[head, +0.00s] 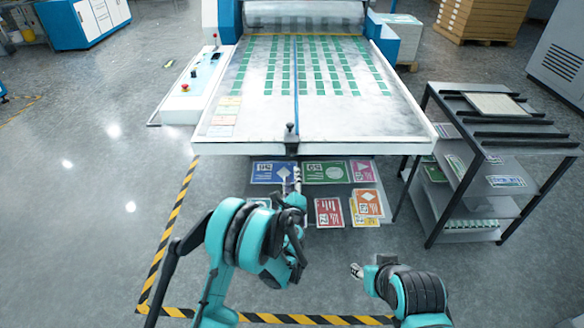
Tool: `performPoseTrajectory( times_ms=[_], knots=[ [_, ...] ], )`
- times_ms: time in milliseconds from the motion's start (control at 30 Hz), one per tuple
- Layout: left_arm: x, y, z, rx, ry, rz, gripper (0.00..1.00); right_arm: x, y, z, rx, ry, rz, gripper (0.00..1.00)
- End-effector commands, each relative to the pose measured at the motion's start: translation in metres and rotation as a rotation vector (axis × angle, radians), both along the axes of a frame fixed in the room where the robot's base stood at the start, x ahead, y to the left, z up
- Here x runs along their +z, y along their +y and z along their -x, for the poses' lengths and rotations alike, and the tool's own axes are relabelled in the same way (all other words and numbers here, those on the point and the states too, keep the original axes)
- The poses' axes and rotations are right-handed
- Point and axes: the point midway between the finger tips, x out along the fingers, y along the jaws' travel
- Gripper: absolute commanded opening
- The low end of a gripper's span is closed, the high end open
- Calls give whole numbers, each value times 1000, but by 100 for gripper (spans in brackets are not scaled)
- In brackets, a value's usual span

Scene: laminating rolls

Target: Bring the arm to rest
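My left arm comes in from the lower left and bends forward. Its gripper (292,182) is over the coloured printed sheets below the front edge of the machine's table. Its fingers are small and partly hidden by the wrist, so I cannot tell whether they are open or shut. I see no object clearly held in it. My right arm is low at the lower right, with its gripper (356,270) pointing left above the floor. Its fingertips are too small to tell their state.
The laminating machine's flat table (310,110) stands ahead, with a control panel (196,83) at its left. Coloured sheets (329,212) lie below its front edge. A shelved rack (480,150) stands at the right. Yellow-black floor tape (168,235) marks the area. Floor at the left is clear.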

Motion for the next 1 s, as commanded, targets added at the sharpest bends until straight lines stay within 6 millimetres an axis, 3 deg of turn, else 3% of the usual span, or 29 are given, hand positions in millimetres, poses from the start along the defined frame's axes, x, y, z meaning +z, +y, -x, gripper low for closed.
performPoseTrajectory(
  times_ms=[167,267,400,533,767,1000],
  knots=[
    [2,1,0,3,2,5,39,0,0,0,0,0,0,40],
    [13,12,0,27,15,54,39,0,0,0,0,0,0,40],
    [50,50,6,113,63,232,39,0,0,0,0,0,0,40],
    [86,96,29,230,124,470,39,0,0,0,0,0,0,40],
    [124,164,100,447,224,890,39,0,0,0,0,0,0,40],
    [129,201,205,676,323,1319,39,0,0,0,0,0,0,40]
  ],
)
